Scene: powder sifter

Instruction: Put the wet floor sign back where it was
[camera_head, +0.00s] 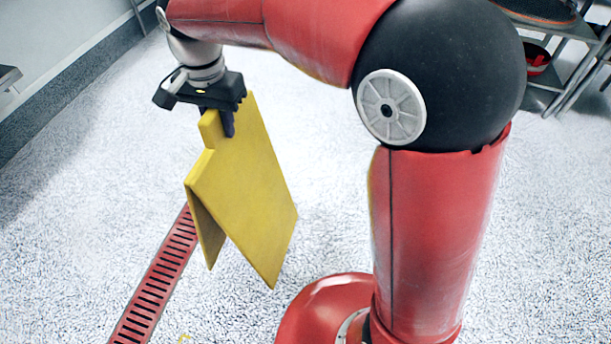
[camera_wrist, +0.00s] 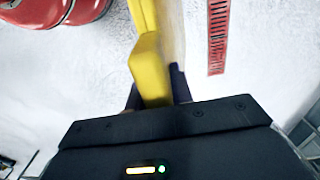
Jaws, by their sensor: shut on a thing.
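The wet floor sign (camera_head: 245,195) is a yellow folding A-frame board. In the head view it hangs tilted from my gripper (camera_head: 228,122), left of my red arm column. My gripper is shut on the sign's top part. The wrist view shows the yellow sign (camera_wrist: 150,65) between the two dark fingers of my gripper (camera_wrist: 158,88). Any writing on the sign is not visible. I cannot tell for sure whether its lower edges touch the floor.
A red slotted floor drain (camera_head: 158,282) runs along the floor behind and below the sign; it also shows in the wrist view (camera_wrist: 218,35). A metal shelf (camera_head: 565,70) stands at the upper right. A wall (camera_head: 62,40) with a dark base is at upper left.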

